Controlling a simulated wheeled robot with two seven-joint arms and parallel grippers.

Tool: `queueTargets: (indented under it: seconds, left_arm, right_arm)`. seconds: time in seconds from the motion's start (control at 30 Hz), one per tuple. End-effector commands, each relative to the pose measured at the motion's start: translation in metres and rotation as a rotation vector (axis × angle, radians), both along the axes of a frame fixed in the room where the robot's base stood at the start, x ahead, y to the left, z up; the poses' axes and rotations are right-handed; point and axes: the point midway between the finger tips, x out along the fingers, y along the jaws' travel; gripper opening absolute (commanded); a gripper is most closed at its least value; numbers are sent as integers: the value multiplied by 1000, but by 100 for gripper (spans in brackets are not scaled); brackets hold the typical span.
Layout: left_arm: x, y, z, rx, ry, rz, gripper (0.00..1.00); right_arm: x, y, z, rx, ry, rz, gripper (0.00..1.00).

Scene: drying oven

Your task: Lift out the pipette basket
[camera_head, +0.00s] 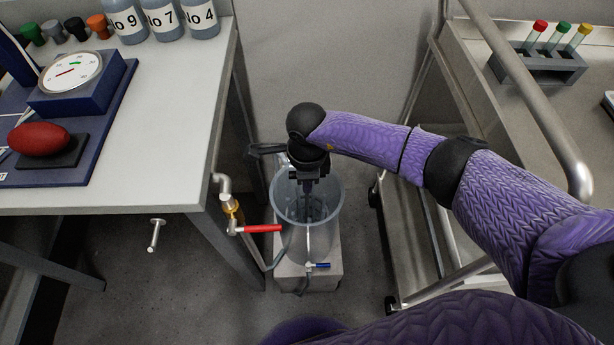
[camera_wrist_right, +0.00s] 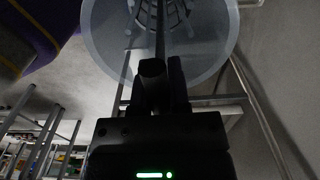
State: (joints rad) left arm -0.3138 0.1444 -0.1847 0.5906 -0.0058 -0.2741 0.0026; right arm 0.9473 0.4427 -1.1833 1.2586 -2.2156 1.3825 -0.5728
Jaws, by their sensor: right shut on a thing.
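A clear cylindrical jar (camera_head: 328,205) stands on a pale block between the bench and the cart. My right gripper (camera_head: 308,198) points down at the jar's mouth. In the right wrist view, its fingers (camera_wrist_right: 162,88) are shut on a thin upright rod, the handle of the pipette basket (camera_wrist_right: 172,14). The slatted basket shows inside the round jar (camera_wrist_right: 105,35) in that view. In the head view, the basket is mostly hidden by the gripper and the jar wall. My left gripper is not in view.
A tap with a red handle (camera_head: 262,228) and a blue-handled valve (camera_head: 318,265) sit close to the jar. The bench (camera_head: 170,120) is at left, with numbered bottles, a gauge and a red oval object. A cart (camera_head: 470,110) with a tube rack (camera_head: 540,68) is at right.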

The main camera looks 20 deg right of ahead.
Motion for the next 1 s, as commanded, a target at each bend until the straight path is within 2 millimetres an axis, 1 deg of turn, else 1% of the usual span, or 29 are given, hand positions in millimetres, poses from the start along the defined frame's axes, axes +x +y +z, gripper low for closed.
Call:
queueTargets:
  seconds: [0.17,0.4,0.77,1.0]
  left_arm:
    - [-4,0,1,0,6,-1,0]
    - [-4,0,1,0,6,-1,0]
    - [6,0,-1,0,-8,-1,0]
    - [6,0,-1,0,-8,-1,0]
  right_arm:
    - [0,0,0,0,0,0,0]
    - [0,0,0,0,0,0,0]
    - [0,0,0,0,0,0,0]
    - [0,0,0,0,-1,0,0]
